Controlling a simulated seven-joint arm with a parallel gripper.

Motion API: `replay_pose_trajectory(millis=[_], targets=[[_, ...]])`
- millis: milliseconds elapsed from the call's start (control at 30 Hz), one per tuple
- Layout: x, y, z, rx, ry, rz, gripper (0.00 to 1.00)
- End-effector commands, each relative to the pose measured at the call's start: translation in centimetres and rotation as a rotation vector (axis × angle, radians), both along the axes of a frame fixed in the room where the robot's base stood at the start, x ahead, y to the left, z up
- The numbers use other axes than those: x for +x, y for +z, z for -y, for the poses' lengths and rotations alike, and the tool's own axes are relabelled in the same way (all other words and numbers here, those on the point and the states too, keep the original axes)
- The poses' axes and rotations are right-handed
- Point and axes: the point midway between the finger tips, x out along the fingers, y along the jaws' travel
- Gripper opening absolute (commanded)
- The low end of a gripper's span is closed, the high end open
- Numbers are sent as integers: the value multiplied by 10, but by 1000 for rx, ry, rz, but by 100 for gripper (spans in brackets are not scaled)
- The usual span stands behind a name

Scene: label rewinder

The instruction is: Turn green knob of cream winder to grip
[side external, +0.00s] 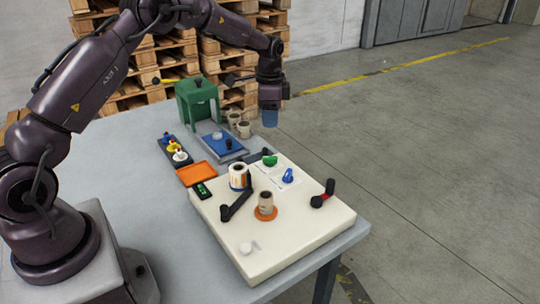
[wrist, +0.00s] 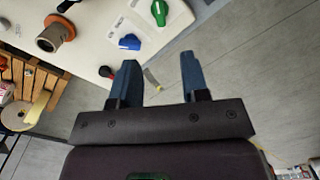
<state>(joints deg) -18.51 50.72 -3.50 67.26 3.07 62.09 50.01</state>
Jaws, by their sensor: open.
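The cream winder (side external: 310,232) is a flat slab on the table, and part of it shows in the wrist view (wrist: 92,48). Its green knob (side external: 270,161) stands near the far edge; in the wrist view the green knob (wrist: 159,12) is at the top. A blue knob (side external: 288,175) sits beside it, also in the wrist view (wrist: 129,42). My gripper (side external: 269,118) is open, above and apart from the winder, beyond its far edge. In the wrist view the blue fingers of my gripper (wrist: 160,62) are spread with nothing between them.
The winder also bears a white roll (side external: 239,177), a brown core on an orange disc (side external: 266,205), a black arm (side external: 238,198) and a red-black crank (side external: 323,194). A green press (side external: 198,98), orange tray (side external: 203,174) and brown cores (side external: 240,126) stand behind.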

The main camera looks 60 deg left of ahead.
Motion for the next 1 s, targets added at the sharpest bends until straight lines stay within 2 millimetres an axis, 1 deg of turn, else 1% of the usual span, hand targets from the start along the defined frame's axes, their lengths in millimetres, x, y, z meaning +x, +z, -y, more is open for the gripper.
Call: replay_pose_trajectory(millis=[167, 400, 500, 600, 700, 800, 1000], targets=[[-1, -27, 1, -2, 0, -5, 42], [-1, -78, 1, -1, 1, -4, 42], [-1, -96, 1, 0, 1, -3, 42], [-1, -110, 1, 0, 2, -3, 42], [0, -119, 0, 0, 2, -1, 42], [0, -124, 1, 1, 2, -1, 42], [0, -126, 0, 0, 2, 0, 42]])
